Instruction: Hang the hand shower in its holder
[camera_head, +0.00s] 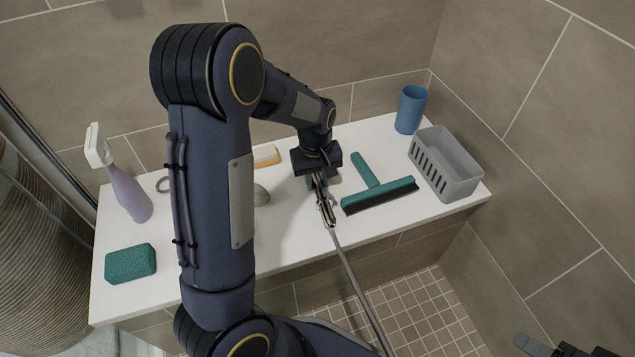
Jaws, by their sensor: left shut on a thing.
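My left gripper (322,193) reaches over the white ledge, pointing down, and is shut on the hand shower (326,212). Only a slim metallic part of the hand shower shows at the fingers; the rest is hidden by the gripper and arm. A grey hose (352,275) runs from it over the ledge's front edge, down to the bottom of the picture. I cannot make out the holder. Dark parts of what looks like my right gripper (565,347) show at the bottom right edge, cut off, so its opening is unclear.
Tiled walls enclose the back and right.

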